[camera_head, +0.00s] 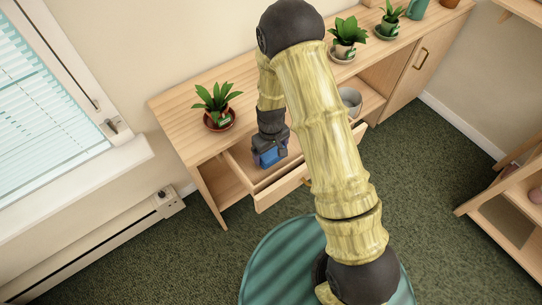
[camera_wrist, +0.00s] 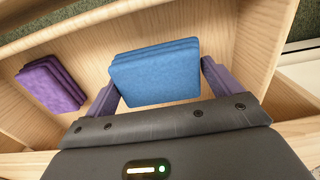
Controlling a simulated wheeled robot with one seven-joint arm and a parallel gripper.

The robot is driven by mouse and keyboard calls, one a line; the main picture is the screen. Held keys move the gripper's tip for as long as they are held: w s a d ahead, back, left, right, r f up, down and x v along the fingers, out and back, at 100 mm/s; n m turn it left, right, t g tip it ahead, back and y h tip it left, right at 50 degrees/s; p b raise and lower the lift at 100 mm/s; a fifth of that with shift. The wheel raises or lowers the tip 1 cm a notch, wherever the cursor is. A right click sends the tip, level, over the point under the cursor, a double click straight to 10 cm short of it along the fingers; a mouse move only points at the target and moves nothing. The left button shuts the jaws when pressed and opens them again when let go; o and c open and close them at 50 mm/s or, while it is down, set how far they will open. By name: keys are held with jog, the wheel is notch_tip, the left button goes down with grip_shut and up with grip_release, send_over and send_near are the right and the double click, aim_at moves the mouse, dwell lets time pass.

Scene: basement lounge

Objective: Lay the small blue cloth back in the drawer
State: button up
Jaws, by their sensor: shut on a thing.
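The small blue cloth (camera_wrist: 155,72) is a folded stack between the two fingers of my gripper (camera_wrist: 160,85), which is shut on it. In the head view the cloth (camera_head: 268,158) shows below my gripper (camera_head: 271,150), over the open drawer (camera_head: 283,187) of the wooden sideboard. In the wrist view the drawer's wooden walls (camera_wrist: 262,30) surround the cloth. I cannot tell whether the cloth touches the drawer floor.
A folded purple cloth (camera_wrist: 50,84) lies in the drawer, left of the blue one in the wrist view. A potted plant (camera_head: 219,108) stands on the sideboard top behind the drawer. A grey pot (camera_head: 350,101) stands on the shelf to the right.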

aim_at(270, 156)
jog(key=shift+s+a, duration=0.1)
jog(key=shift+a, duration=0.15)
jog(key=shift+f, duration=1.85)
jog(key=shift+d, duration=0.1)
jog(key=o, duration=0.6)
jog(key=shift+r, duration=0.1)
notch_tip(270, 156, up, 11)
jog(key=shift+r, duration=0.4)
